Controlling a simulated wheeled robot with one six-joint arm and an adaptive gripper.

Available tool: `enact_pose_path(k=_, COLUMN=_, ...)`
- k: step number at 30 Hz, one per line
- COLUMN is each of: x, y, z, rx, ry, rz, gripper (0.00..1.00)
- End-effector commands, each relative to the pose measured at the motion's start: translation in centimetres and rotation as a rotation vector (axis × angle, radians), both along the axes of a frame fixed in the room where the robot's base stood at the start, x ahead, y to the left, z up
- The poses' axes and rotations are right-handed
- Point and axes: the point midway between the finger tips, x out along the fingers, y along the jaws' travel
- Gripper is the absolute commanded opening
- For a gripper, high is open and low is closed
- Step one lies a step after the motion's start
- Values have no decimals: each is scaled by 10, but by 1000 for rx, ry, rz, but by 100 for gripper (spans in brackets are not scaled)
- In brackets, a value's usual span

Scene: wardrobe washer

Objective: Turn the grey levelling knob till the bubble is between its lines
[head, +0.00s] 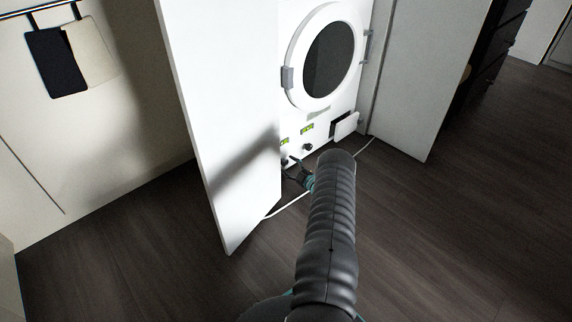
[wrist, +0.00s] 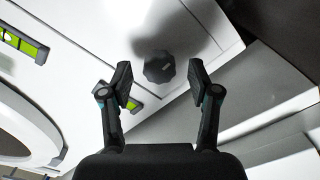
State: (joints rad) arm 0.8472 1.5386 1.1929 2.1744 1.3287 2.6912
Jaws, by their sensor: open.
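A dark grey faceted knob (wrist: 158,67) sits on the white washer front, between and just beyond the fingertips of my gripper (wrist: 160,83) in the wrist view. The gripper is open, with a finger on either side and a gap to the knob. A green bubble level (wrist: 22,42) is at the upper left; a second green level (wrist: 136,104) is partly hidden by the left finger. In the head view, my gripper (head: 291,168) is low at the washer front, below two green levels (head: 307,128).
The washer's round door (head: 331,55) is shut above. A white cabinet door (head: 215,120) stands open at the left of the gripper, close to it. A small flap (head: 345,125) juts out at the right. A white cable (head: 287,206) lies on the floor.

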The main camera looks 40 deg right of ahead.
Motion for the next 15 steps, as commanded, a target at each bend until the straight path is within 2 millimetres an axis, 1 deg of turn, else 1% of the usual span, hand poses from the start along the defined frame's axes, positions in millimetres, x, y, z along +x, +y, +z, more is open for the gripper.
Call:
enact_pose_path(k=1, x=-11, y=-3, z=0, rx=2, ry=2, rz=-4, gripper=61)
enact_pose_path(k=3, x=-25, y=-4, z=0, rx=2, ry=1, rz=-4, gripper=61)
enact_pose_path(k=9, x=-63, y=-6, z=0, rx=2, ry=2, rz=-3, gripper=61)
enact_pose_path(k=12, x=-77, y=-7, z=0, rx=1, ry=1, rz=-2, gripper=61)
enact_pose_path(k=15, x=-87, y=-7, z=0, rx=0, ry=1, rz=-1, gripper=61)
